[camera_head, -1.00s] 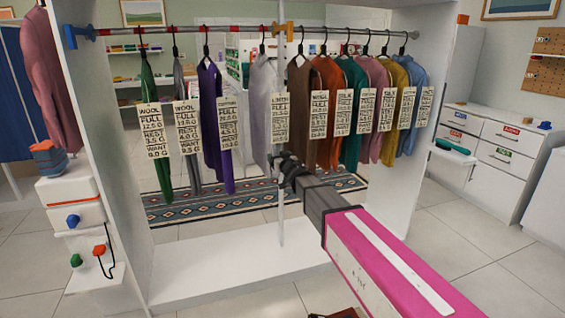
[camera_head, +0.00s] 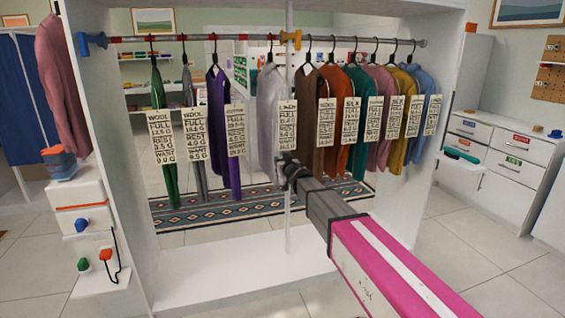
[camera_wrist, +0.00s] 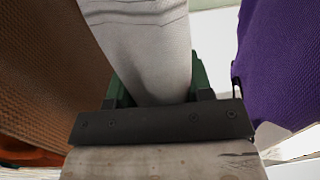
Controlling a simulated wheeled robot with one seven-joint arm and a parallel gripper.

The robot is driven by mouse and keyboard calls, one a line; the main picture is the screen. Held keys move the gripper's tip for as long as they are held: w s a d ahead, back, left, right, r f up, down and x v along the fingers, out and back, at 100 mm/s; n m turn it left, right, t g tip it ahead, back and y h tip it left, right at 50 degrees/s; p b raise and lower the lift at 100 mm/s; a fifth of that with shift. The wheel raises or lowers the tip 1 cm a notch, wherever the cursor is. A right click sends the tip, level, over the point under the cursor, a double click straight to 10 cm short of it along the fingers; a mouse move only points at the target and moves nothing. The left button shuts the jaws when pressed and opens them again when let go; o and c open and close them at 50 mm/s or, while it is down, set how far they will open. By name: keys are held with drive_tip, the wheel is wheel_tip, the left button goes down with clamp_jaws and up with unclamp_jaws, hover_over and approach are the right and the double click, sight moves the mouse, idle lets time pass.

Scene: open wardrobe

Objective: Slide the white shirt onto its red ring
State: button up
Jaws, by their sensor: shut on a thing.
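The white shirt (camera_head: 268,105) hangs from a black hanger on the rail, between the purple garment on the left and the brown one on the right. Its hook is just left of the orange clamp. A red ring (camera_head: 244,37) sits on the rail left of the shirt's hook, apart from it. My gripper (camera_head: 284,162) is at the shirt's lower front, by its tag. In the wrist view, the green fingers of my gripper (camera_wrist: 152,88) are shut on the white cloth (camera_wrist: 150,45). The fingertips are partly hidden by the cloth.
The rail (camera_head: 200,37) carries an orange clamp (camera_head: 291,40) right of the shirt. The purple garment (camera_head: 218,130) hangs to the left with a gap. The brown garment (camera_head: 308,105) hangs close on the right, with several more beyond. A thin upright post (camera_head: 288,235) stands behind.

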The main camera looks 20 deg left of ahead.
drive_tip(key=s+a, duration=0.6)
drive_tip(key=a, duration=0.3)
drive_tip(key=shift+a, duration=0.4)
drive_tip(key=o, duration=1.2)
drive_tip(key=shift+s, duration=0.1)
drive_tip(key=v, duration=1)
drive_tip(key=shift+s+d, duration=0.15)
drive_tip(key=shift+s, duration=0.1)
